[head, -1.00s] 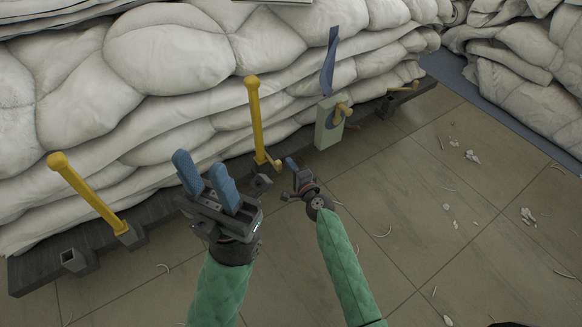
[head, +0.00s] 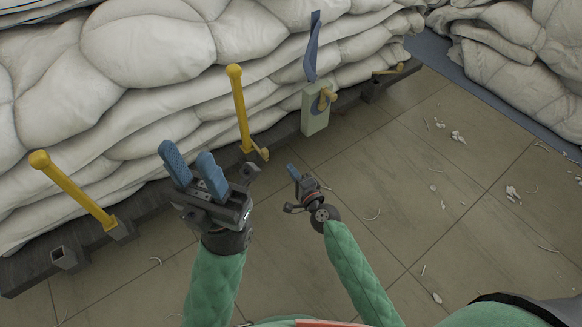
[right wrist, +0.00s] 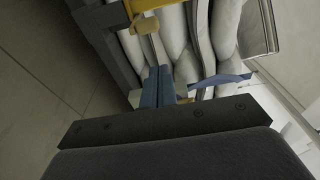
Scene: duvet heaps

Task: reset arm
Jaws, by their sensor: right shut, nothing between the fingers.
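My left gripper (head: 193,170) is in the lower left of the head view, with its two blue fingers apart and nothing between them. My right gripper (head: 292,171) is right of it, above the floor in front of the duvet rack. In the right wrist view its blue fingers (right wrist: 157,86) lie together and hold nothing. Both arms have green quilted sleeves.
White duvets (head: 170,60) are heaped on a dark rack base (head: 282,131). Another heap (head: 520,60) lies at right. Tiled floor (head: 400,200) with white scraps is open.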

